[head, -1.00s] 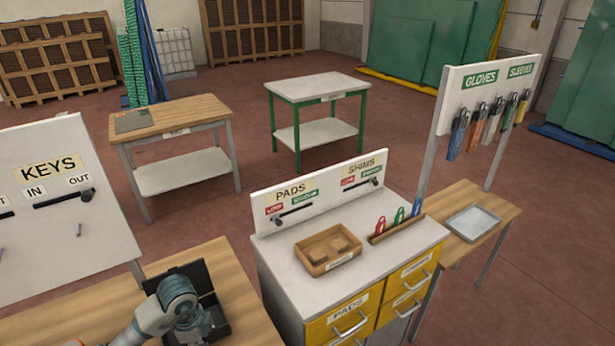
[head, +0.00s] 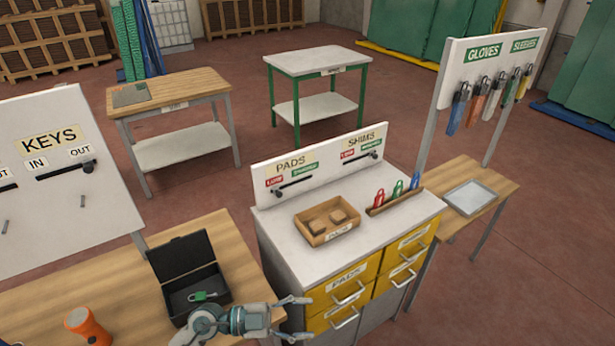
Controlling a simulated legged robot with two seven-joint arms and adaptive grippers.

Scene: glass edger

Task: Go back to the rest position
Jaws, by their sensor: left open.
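My left gripper (head: 297,318) shows at the bottom centre of the head view, its two fingers spread apart with nothing between them. It points right, in front of the yellow drawers of the white cabinet (head: 290,237). I cannot tell whether it touches the cabinet. My left arm's wrist lies just right of and below an open black box (head: 187,272) on the wooden table (head: 110,290). A green padlock-like item (head: 203,296) lies in the box. My right gripper is not in view.
The KEYS board (head: 50,190) rises behind. The cabinet top holds a wooden pads tray (head: 327,238) and a rack (head: 396,203) of red, green and blue tags. A grey tray (head: 472,197) sits at right.

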